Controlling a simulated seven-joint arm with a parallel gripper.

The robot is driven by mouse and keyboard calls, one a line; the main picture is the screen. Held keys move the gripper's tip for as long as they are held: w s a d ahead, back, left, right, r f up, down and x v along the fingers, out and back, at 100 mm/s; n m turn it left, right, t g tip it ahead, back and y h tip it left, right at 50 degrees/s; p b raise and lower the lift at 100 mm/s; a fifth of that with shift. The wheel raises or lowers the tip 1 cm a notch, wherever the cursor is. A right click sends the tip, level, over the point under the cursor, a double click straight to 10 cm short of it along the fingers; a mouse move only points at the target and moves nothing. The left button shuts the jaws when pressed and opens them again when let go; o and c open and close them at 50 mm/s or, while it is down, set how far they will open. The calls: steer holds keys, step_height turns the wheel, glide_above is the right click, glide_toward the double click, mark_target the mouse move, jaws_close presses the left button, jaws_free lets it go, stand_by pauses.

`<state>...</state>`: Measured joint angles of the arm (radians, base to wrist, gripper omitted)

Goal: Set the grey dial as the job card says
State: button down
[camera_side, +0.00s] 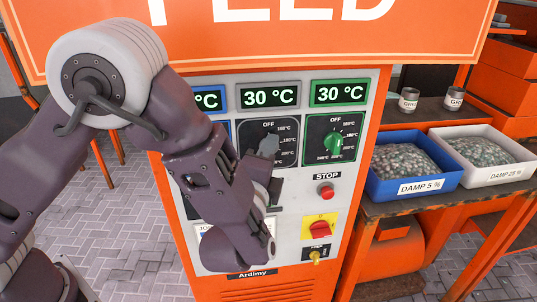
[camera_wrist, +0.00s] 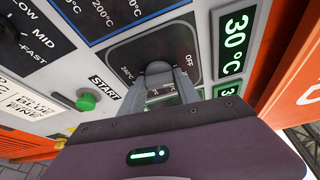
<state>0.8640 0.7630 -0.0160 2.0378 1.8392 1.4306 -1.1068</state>
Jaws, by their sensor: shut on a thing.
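The grey dial (camera_side: 268,145) sits on a black plate with OFF at its top and temperature marks around it, under a display (camera_side: 268,97) reading 30 °C. In the wrist view the dial (camera_wrist: 159,69) is between the two fingers of my gripper (camera_wrist: 161,84), which is shut on it. My gripper and wrist hide much of the dial's scale, and I cannot tell which mark it points to. The job card (camera_side: 205,229) is mostly hidden behind my arm in the side view. In the wrist view a card (camera_wrist: 32,107) shows only partly, with the words BLUE and FINE.
A green dial (camera_side: 333,141) under another 30 °C display is right of the grey one. A red stop button (camera_side: 326,191), a red-and-yellow switch (camera_side: 319,227) and a green start button (camera_wrist: 86,102) are close by. Blue and white pellet bins (camera_side: 411,170) stand at right.

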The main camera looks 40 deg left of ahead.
steer(key=m+g+y, duration=0.1)
steer(key=m+g, duration=0.1)
steer(key=m, duration=0.3)
steer(key=m+g+y, duration=0.2)
steer(key=m+g, duration=0.1)
steer(key=m, duration=0.2)
steer(key=m+g+y, duration=0.1)
steer(key=m+g, duration=0.2)
steer(key=m, duration=0.2)
steer(key=shift+w+d+r+m+y, duration=0.25)
steer(key=shift+w+d+m+y, duration=0.05)
steer(key=shift+d+m+y, duration=0.1)
stand_by(0.3)
steer(key=shift+a, duration=0.1)
stand_by(0.4)
steer(key=c, duration=0.9)
jaws_free()
steer(key=v, duration=0.7)
